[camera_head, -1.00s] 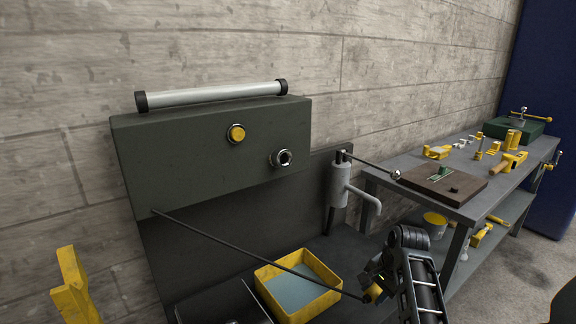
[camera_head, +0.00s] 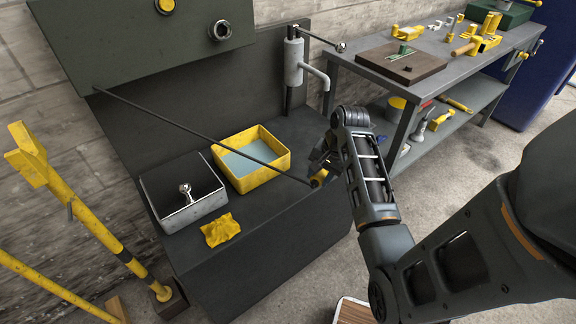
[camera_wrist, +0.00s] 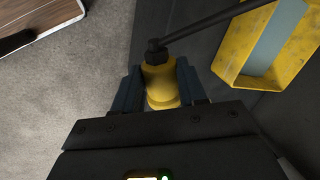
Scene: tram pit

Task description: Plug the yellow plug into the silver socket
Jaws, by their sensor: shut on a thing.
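The yellow plug (camera_head: 318,179) is held by my gripper (camera_head: 325,168), out in front of the dark bench's right edge. In the wrist view the plug (camera_wrist: 160,80) sits between the two blue-grey fingers of my gripper (camera_wrist: 160,88), with its black cable leaving its far end toward the upper right. The cable (camera_head: 205,139) runs up left to the dark panel. The silver socket (camera_head: 221,30) is a round ringed opening on the panel's front, up and left of my gripper and well apart from the plug. The plug's mating end is hidden.
A yellow tray (camera_head: 270,177), a grey metal bin (camera_head: 166,224) and a yellow cloth (camera_head: 220,230) lie on the bench. A grey cylinder with a bent pipe (camera_head: 294,62) stands behind. A tool table (camera_head: 345,60) is at right; yellow posts (camera_head: 95,225) stand at left.

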